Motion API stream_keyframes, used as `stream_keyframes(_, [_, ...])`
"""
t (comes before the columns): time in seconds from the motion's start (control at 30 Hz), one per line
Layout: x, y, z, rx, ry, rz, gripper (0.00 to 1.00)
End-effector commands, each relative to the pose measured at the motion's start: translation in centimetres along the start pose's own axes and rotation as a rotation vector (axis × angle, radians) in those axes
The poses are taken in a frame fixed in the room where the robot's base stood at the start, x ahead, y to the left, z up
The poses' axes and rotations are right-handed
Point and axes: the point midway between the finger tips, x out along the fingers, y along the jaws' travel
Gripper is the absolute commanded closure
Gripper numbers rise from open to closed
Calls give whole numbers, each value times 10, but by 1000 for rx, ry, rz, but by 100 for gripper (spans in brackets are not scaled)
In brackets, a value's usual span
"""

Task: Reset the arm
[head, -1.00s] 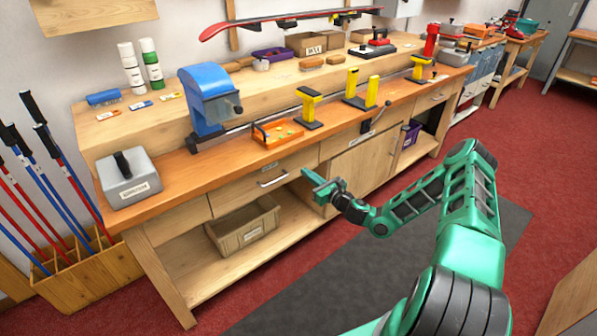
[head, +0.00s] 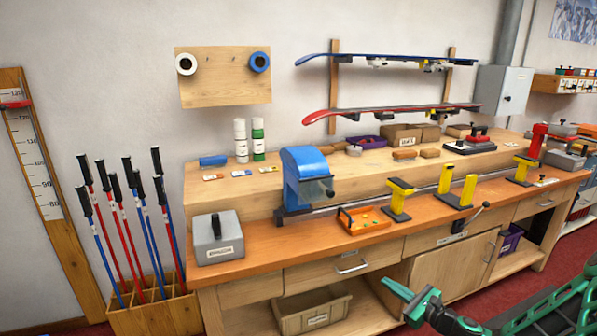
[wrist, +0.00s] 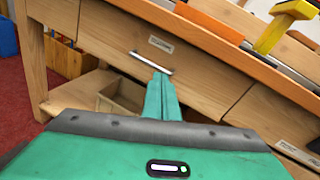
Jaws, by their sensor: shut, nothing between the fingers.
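My gripper (head: 399,296) is green and shows at the bottom of the head view, in front of the bench's lower front. In the wrist view its fingers (wrist: 161,95) are together, with nothing between them. They point toward the bench's drawer (wrist: 118,50) with a metal handle. The drawer looks closed, and I cannot tell the exact gap between fingertips and handle. My arm reaches in from the lower right of the head view.
The wooden bench (head: 262,240) holds a blue machine (head: 304,180), an orange tray (head: 366,221), yellow-topped stands and a grey box (head: 218,238). A bin (head: 313,312) sits on the lower shelf. Ski poles stand in a wooden rack (head: 150,317) at left. Red floor shows at right.

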Motion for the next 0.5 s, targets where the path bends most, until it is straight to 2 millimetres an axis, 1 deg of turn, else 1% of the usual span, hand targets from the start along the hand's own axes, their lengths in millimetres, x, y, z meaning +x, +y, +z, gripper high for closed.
stream_keyframes(0.03, [0, 9, 7, -72, 16, 60, 100])
stream_keyframes(0.2, [-10, 38, 18, -297, 76, 259, 100])
stream_keyframes(0.37, [-28, 58, 26, -494, 131, 437, 100])
stream_keyframes(0.5, [-50, 68, 31, -653, 182, 584, 100])
